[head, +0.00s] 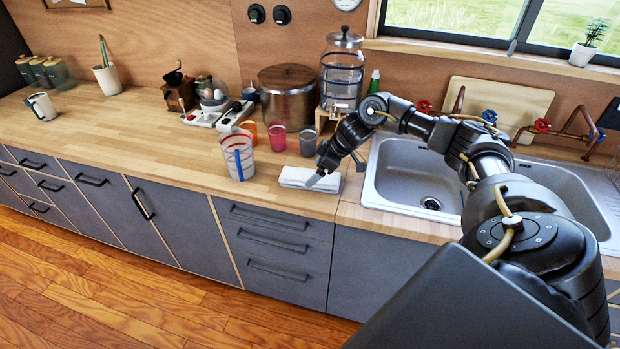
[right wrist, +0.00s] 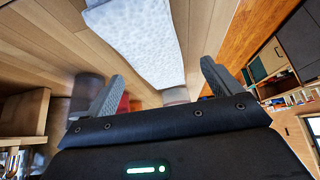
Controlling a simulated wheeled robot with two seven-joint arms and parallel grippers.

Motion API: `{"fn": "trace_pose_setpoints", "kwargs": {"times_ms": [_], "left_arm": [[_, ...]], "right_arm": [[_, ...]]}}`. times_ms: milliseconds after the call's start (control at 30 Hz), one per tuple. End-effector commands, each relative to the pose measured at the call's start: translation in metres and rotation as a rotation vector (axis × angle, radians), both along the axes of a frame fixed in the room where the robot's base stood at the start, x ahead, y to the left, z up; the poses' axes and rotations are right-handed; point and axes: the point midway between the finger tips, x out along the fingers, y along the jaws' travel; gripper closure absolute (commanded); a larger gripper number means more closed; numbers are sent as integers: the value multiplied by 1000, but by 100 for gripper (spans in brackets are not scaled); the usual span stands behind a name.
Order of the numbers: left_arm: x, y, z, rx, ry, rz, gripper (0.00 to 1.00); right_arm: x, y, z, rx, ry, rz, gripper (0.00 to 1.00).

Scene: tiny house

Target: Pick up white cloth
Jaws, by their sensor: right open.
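The white cloth (head: 296,178) lies folded flat on the wooden counter, left of the sink and near the front edge. My right gripper (head: 334,176) is low over the counter at the cloth's right part. In the right wrist view the cloth (right wrist: 138,40) lies ahead of my right gripper (right wrist: 160,85), whose two fingers are spread apart with nothing between them. I cannot tell whether a fingertip touches the cloth. My left gripper is not in view.
A striped clear cup (head: 238,158) stands left of the cloth, with a pink cup (head: 278,138) and a grey cup (head: 308,142) behind. A glass dispenser (head: 341,75) and a metal pot (head: 287,95) stand at the back. The double sink (head: 374,190) is to the right.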

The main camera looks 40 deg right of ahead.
Motion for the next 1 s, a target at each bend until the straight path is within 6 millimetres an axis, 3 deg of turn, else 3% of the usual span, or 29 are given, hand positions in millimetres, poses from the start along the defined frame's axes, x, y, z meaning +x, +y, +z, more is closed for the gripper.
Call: {"fn": "trace_pose_setpoints", "kwargs": {"times_ms": [100, 300, 567, 933, 1000], "left_arm": [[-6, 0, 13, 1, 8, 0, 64], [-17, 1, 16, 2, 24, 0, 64], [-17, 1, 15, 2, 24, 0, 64], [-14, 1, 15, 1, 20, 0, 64], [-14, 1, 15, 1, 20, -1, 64]], "right_arm": [[10, 5, -12, 1, 6, -1, 10], [20, 11, -33, 0, 3, 1, 10], [21, 12, -35, -1, 2, 1, 10], [21, 12, -35, 0, 1, 1, 58], [21, 12, -35, 0, 1, 1, 59]]}}
